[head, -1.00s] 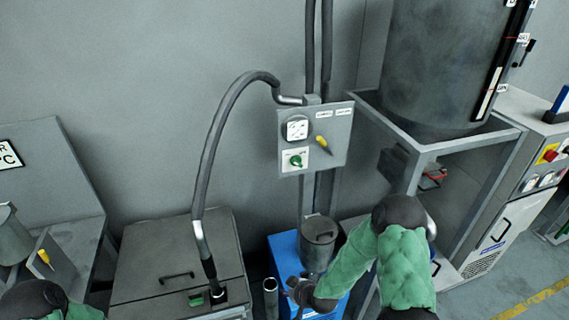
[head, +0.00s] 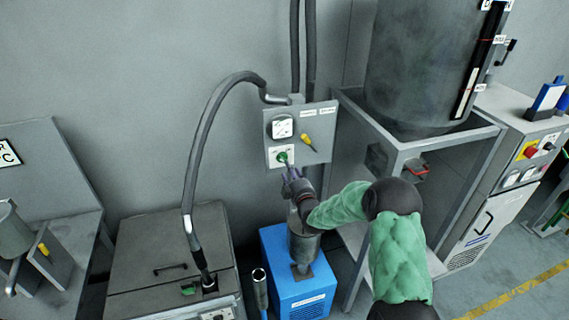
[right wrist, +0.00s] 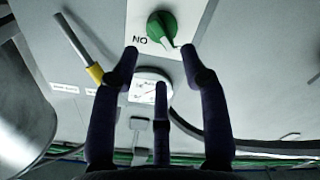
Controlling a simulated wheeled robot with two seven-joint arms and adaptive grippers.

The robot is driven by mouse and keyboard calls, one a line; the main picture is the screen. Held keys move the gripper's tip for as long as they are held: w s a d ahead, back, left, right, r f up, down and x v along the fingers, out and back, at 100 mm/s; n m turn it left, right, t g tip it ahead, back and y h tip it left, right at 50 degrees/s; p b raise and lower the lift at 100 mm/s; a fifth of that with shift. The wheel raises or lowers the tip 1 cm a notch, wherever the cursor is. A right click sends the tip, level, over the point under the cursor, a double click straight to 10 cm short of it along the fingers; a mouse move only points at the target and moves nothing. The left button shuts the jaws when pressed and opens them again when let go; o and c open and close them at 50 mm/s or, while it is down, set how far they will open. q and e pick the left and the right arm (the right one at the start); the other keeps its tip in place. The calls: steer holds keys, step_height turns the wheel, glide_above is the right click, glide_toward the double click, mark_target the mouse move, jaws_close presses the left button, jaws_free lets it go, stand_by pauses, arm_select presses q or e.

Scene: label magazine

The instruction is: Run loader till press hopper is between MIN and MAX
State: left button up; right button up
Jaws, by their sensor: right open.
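The loader's control panel (head: 300,136) is on the wall posts, with a round white gauge, a yellow-tipped lever and a green rotary knob (head: 283,157). My right gripper (head: 290,178) is open and empty just below the knob, apart from it. In the right wrist view the knob (right wrist: 161,27) lies ahead of the spread fingers (right wrist: 160,68), near a label reading "NO" in part. The press hopper (head: 420,60) is the big grey drum at right. Its sight strip (head: 468,92) shows a pale column low down; the marker labels are too small to read surely. My left gripper is out of view.
A grey bin (head: 165,265) with a hose (head: 205,150) stands at left. A blue unit (head: 300,285) with a grey canister stands below my right gripper. The hopper's frame (head: 430,145) and a white cabinet (head: 490,220) are at right.

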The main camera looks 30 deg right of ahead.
mark_target(285, 161)
steer(key=shift+x, duration=3.15)
jaws_close()
